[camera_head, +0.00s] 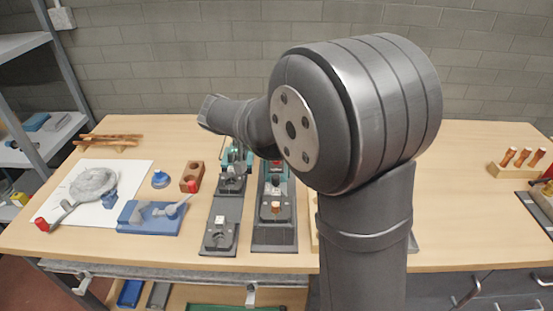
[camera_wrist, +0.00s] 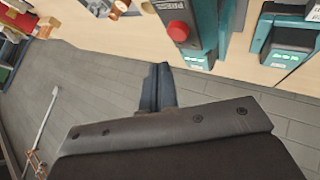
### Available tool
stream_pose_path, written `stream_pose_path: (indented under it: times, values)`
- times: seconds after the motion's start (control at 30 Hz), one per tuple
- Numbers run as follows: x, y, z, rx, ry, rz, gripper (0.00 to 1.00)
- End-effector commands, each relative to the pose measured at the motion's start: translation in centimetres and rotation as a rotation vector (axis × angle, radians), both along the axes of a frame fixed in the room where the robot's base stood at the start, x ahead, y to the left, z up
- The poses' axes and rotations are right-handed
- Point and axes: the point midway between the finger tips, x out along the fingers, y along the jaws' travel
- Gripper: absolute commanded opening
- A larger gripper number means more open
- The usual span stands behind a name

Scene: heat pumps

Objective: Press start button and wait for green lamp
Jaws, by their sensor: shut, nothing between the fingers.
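In the wrist view my gripper (camera_wrist: 160,68) is shut and empty, its fingertips below a grey box with a red round button (camera_wrist: 178,31). A gap shows between tips and button; I cannot tell its depth. Teal housings with dark panels (camera_wrist: 290,57) stand beside the box. In the head view two dark-based units stand side by side, a left one (camera_head: 221,207) with a white block (camera_head: 220,220) and a right one (camera_head: 274,225) with an orange-topped part (camera_head: 276,207). My arm hides part of the units, and my fingers are not clear there.
A wooden rack (camera_head: 515,171) with handles stands far right. Bare tabletop lies right of my arm.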

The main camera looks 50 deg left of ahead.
Motion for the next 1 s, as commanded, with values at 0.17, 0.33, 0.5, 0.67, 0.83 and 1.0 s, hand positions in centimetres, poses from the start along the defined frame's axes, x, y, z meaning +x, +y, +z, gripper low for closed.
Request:
stream_pose_path:
  times: [0.17,0.33,0.5,0.67,0.83,1.0]
  values:
    - [0.0,0.0,-1.5,-0.002,0.002,-0.002,0.00]
    - [0.0,0.0,-2.0,0.000,0.001,-0.003,0.00]
    - [0.0,0.0,-2.0,0.000,0.001,-0.003,0.00]
    - [0.0,0.0,-2.0,0.000,0.001,-0.003,0.00]
    - [0.0,0.0,-2.0,0.000,0.001,-0.003,0.00]
    - [0.0,0.0,-2.0,0.000,0.001,-0.003,0.00]
